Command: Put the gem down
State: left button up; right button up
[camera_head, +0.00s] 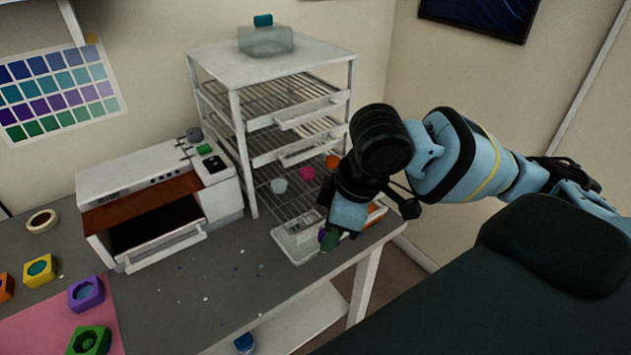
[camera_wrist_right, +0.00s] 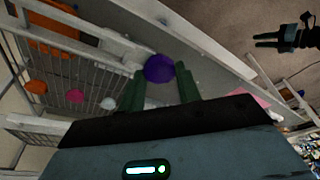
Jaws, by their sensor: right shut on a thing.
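The purple gem (camera_wrist_right: 159,68) sits between the green fingertips of my right gripper (camera_wrist_right: 158,90), which is shut on it. In the head view, a bit of the gem (camera_head: 322,235) shows beside the green fingertips of the right gripper (camera_head: 328,240), mostly hidden by them. The gripper is over the table's right end, at the right edge of a white tray (camera_head: 283,243). I cannot tell whether the gem touches anything below. A dark gripper, seemingly my left (camera_wrist_right: 266,40), shows in the right wrist view, away from the gem; its opening is unclear.
A white wire rack (camera_head: 240,150) behind holds a pale gem (camera_head: 278,185), a pink gem (camera_head: 307,173) and an orange gem (camera_head: 332,162). A white oven-like box (camera_head: 160,185) stands left. Coloured moulds (camera_head: 86,293) lie at far left. The grey table middle (camera_head: 215,290) is mostly clear.

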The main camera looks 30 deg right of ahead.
jog(key=w+d, duration=0.1)
jog(key=w, duration=0.3)
jog(key=w+d+f, duration=0.1)
jog(key=w+d, duration=0.1)
jog(key=w, duration=0.3)
jog(key=w+d, duration=0.2)
jog(key=w, duration=0.2)
jog(key=shift+w+d+f, duration=0.1)
jog(key=shift+w+f, duration=0.2)
jog(key=shift+w, duration=0.1)
jog(key=shift+w, duration=0.1)
jog(key=shift+w+d, duration=0.15)
jog(key=shift+w, duration=0.2)
jog(key=shift+f, duration=1.75)
jog(key=shift+f, duration=0.1)
jog(key=o, duration=0.9)
jog(key=shift+o, duration=0.2)
